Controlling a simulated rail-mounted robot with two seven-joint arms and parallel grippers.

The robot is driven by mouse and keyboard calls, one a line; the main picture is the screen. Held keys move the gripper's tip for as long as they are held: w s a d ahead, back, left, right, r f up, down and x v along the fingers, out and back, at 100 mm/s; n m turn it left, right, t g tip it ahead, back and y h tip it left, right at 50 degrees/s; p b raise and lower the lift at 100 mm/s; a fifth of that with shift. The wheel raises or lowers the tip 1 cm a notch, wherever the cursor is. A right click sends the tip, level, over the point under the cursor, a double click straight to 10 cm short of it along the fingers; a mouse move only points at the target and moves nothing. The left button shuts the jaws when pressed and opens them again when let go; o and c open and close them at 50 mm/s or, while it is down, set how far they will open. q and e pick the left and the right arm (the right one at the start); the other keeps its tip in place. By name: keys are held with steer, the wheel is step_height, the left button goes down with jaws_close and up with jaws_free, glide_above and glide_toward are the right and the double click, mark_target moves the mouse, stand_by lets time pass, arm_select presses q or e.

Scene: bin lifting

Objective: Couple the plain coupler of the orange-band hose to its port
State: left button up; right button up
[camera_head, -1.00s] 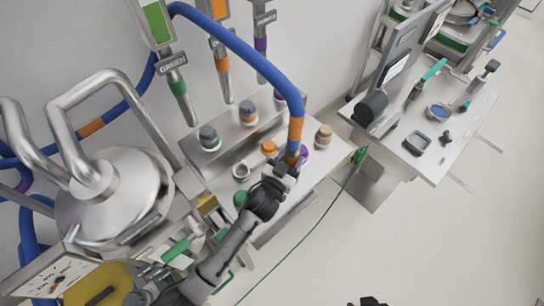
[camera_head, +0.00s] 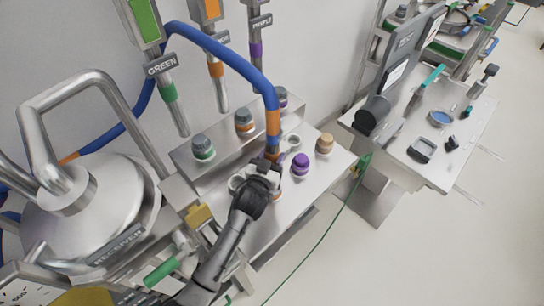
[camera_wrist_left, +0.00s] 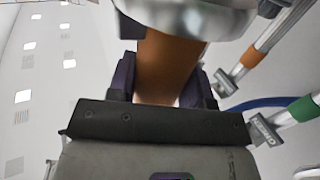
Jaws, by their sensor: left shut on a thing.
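The blue hose (camera_head: 235,60) arches down to the bench, with an orange band (camera_head: 273,123) near its end. My left gripper (camera_head: 266,165) is shut on this hose end, above the bench front. In the left wrist view the orange band (camera_wrist_left: 165,65) sits between the dark fingers, with a silver metal coupler (camera_wrist_left: 185,18) beyond it. The coupler's tip is hidden by the gripper in the head view, so I cannot tell whether it touches anything. An orange-ringed fitting (camera_head: 244,122) stands on the bench's raised ledge. My right gripper is not in view.
Green-ringed (camera_head: 203,149) and purple-ringed fittings (camera_head: 281,98) flank the orange-ringed one. A purple cap (camera_head: 300,166), a tan cap (camera_head: 325,144) and a pale ring (camera_head: 291,140) are right of the gripper. A large metal receiver (camera_head: 85,200) stands left; a side table (camera_head: 460,120) stands right.

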arm_select(q)
steer(key=shift+f+b, duration=1.65)
steer(key=shift+f, duration=0.25)
steer(key=shift+r+p, duration=0.45)
steer(key=shift+p, duration=0.15)
steer(key=shift+f, duration=0.15)
steer(key=shift+f+b, duration=1.05)
steer(key=shift+f, duration=0.4)
steer(key=shift+f, duration=0.1)
steer(key=shift+s+f+b, duration=0.1)
steer(key=shift+f+b, duration=0.8)
steer(key=shift+f, duration=0.1)
